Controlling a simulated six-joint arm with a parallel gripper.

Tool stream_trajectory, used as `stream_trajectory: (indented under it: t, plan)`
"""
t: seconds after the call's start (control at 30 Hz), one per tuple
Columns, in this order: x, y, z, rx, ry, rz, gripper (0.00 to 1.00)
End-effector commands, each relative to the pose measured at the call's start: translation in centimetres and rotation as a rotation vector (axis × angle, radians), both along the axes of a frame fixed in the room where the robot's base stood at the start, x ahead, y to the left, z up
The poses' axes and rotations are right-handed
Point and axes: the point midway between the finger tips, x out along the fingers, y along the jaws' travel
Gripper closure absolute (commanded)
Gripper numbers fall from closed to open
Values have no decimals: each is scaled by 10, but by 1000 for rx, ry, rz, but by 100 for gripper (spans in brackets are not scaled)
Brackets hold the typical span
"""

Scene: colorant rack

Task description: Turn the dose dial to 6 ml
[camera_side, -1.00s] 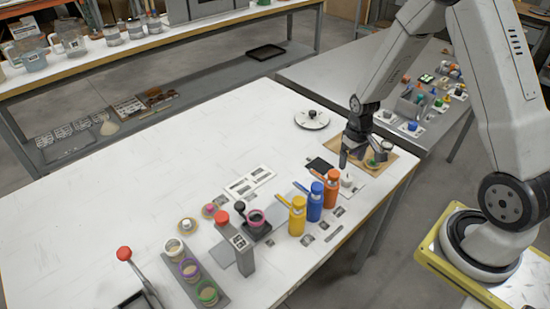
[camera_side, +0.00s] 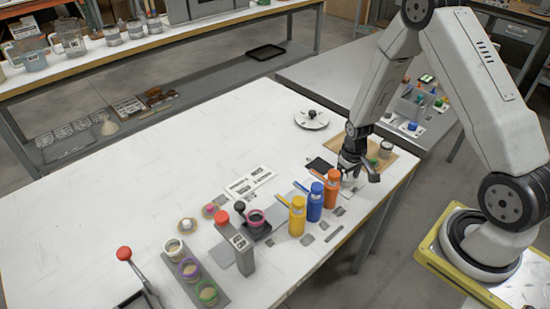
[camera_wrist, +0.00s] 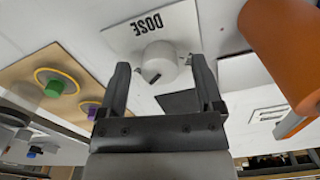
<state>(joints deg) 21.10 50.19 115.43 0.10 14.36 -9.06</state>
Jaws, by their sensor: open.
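The dose dial (camera_wrist: 158,62) is a white round knob with a dark mark on it, on a white plate labelled DOSE (camera_wrist: 147,22). In the wrist view it sits between and just beyond the two fingertips of my gripper (camera_wrist: 158,75). The fingers are spread, with one on each side of the knob, and look apart from it. In the side view my gripper (camera_side: 352,168) is low over the right end of the table and hides most of the dial. I cannot read the dial's setting.
An orange bottle (camera_side: 331,190) stands close to my gripper, with a blue bottle (camera_side: 315,203) and a yellow bottle (camera_side: 297,217) beyond it. A wooden board (camera_side: 402,161) with a green-topped piece and a grey cup (camera_side: 385,149) lies on the other side.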

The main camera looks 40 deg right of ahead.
Motion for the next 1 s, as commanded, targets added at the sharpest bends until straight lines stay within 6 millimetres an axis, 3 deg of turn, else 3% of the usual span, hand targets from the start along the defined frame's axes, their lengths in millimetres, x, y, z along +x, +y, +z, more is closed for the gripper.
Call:
stream_trajectory:
  t: [0.17, 0.27, 0.43, 0.47, 1.0]
  plan:
    - [0, 0, 0, 0, 0, 0, 16]
    - [0, 0, 0, 0, 0, 0, 41]
    - [0, 0, 0, 0, 0, 0, 95]
    - [0, 0, 0, 0, 0, 0, 100]
    - [0, 0, 0, 0, 1, -134, 100]
